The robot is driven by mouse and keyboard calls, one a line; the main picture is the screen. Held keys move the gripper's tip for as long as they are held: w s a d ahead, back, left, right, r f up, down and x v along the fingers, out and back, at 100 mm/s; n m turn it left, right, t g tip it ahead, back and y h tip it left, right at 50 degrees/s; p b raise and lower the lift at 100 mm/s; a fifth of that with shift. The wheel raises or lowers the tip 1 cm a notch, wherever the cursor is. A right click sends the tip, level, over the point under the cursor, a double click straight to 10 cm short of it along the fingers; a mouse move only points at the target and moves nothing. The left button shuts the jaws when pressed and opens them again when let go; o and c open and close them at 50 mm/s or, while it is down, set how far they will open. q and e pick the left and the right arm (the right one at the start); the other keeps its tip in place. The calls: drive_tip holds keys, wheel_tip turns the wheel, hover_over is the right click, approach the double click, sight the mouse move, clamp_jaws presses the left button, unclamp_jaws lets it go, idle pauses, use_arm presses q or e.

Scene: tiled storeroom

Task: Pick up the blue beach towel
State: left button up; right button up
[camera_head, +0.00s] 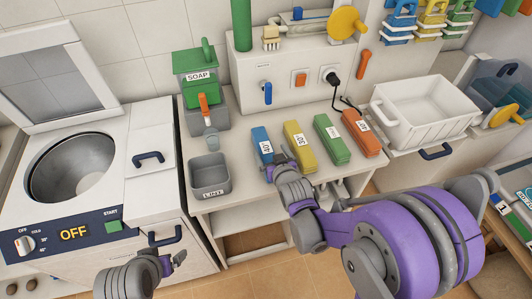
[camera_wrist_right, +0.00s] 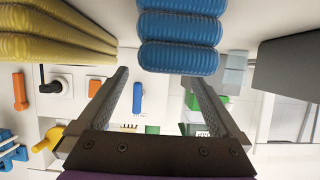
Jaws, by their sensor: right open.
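The blue towel (camera_head: 262,146) is a folded stack with a white label, at the left end of a row on the white counter. In the wrist view its ribbed blue folds (camera_wrist_right: 180,38) fill the top middle. My right gripper (camera_head: 276,162) is at the near right side of the blue towel. In the wrist view, the jaws (camera_wrist_right: 157,74) are open and empty, with the towel just ahead of the fingertips; I cannot tell whether they touch. My left gripper (camera_head: 174,262) is low at the left, away from the towels; its opening is unclear.
A yellow towel (camera_head: 300,147) lies close right of the blue one, then green (camera_head: 331,140) and orange (camera_head: 361,133) ones. A grey lint bin (camera_head: 210,175) stands left. A washer (camera_head: 75,190) is far left, a white basin (camera_head: 425,108) right. The counter's front edge is near.

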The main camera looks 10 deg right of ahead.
sight(267, 151)
drive_tip(key=x, duration=0.5)
drive_tip(key=shift+s+a+f, duration=0.1)
drive_tip(key=shift+a+f, duration=0.2)
drive_tip(key=shift+f, duration=0.05)
drive_tip(key=c, duration=1.5)
